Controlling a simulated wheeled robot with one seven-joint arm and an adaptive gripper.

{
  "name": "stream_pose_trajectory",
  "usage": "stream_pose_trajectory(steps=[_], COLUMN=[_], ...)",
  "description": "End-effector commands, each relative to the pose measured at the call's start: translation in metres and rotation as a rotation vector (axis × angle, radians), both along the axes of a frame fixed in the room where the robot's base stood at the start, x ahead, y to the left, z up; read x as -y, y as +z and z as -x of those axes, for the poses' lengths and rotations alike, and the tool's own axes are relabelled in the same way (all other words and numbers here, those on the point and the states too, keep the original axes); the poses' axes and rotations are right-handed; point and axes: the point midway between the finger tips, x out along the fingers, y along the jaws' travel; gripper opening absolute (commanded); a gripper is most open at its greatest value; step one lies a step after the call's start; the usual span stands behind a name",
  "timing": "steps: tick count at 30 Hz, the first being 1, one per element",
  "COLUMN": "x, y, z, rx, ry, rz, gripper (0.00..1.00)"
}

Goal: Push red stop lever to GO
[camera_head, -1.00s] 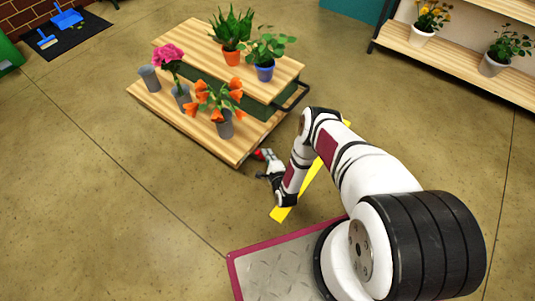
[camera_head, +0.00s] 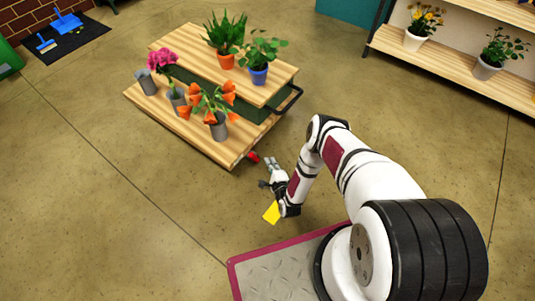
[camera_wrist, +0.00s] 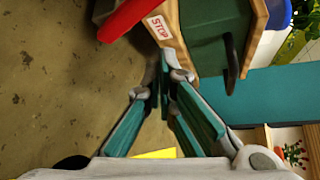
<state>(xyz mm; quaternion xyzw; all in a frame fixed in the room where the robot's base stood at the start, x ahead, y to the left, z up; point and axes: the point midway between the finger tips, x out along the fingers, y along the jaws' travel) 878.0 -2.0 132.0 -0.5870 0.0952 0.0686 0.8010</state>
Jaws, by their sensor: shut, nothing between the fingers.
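The red stop lever (camera_head: 253,157) sits at the near right corner of the wooden two-tier cart (camera_head: 228,158). In the wrist view the red lever (camera_wrist: 126,16) is at the top, left of a white STOP label (camera_wrist: 160,27) on the cart's wooden edge. My gripper (camera_head: 270,161) is shut and empty, just right of the lever in the head view. In the wrist view my gripper's fingertips (camera_wrist: 164,68) meet below the label. They look apart from the lever, with a gap between. The lever's pivot is out of the wrist view.
The cart carries potted plants (camera_head: 258,73) on top and flowers in grey vases (camera_head: 218,131) below. Its dark handle (camera_head: 290,98) juts out right. A plant shelf (camera_head: 446,66) stands at upper right.

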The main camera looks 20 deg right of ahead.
Motion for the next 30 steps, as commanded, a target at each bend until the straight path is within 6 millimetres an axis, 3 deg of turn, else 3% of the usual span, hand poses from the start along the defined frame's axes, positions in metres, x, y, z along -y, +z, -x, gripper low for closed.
stream_pose_trajectory(steps=[3,9,26,30], x=[-0.001,0.000,0.000,0.001], y=[-0.008,-0.009,-0.008,-0.004], z=[0.018,0.031,0.032,0.022], rx=[-0.003,-0.001,0.000,-0.007], ry=[0.001,-0.001,-0.001,0.010], rz=[0.000,0.000,0.000,0.014], gripper=[0.00,0.00,0.00,0.00])
